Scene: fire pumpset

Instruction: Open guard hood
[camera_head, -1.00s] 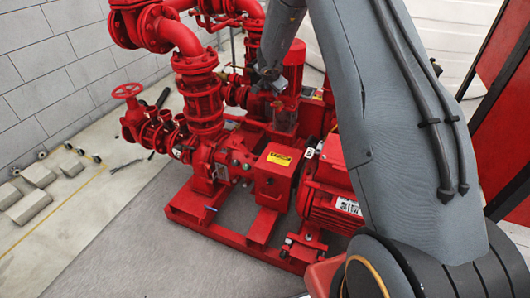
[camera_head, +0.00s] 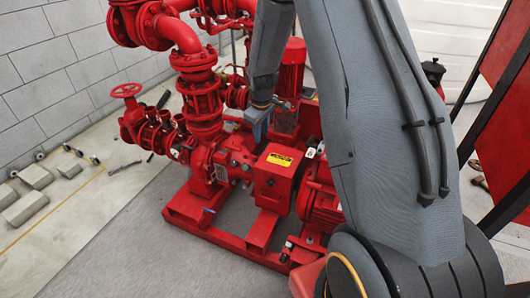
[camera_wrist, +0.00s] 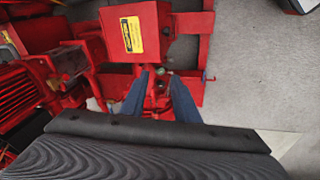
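The guard hood (camera_head: 275,178) is a red box with a yellow warning label on the pumpset, between the pump and the motor. It looks closed in the head view. It also shows at the top of the wrist view (camera_wrist: 128,42), label up. My gripper (camera_head: 257,128) hangs above and behind the hood in the head view. In the wrist view my gripper's (camera_wrist: 160,76) two blue-grey fingers are apart, with nothing held between them. Red pump parts with a small round fitting show below, between the fingers. I see no contact with the hood.
Red pipes and flanges (camera_head: 195,95) rise to the left of my gripper. The red motor (camera_head: 320,200) stands right of the hood, partly behind my arm. Grey blocks (camera_head: 35,178) lie on the floor at left. Grey floor (camera_head: 130,250) in front is clear.

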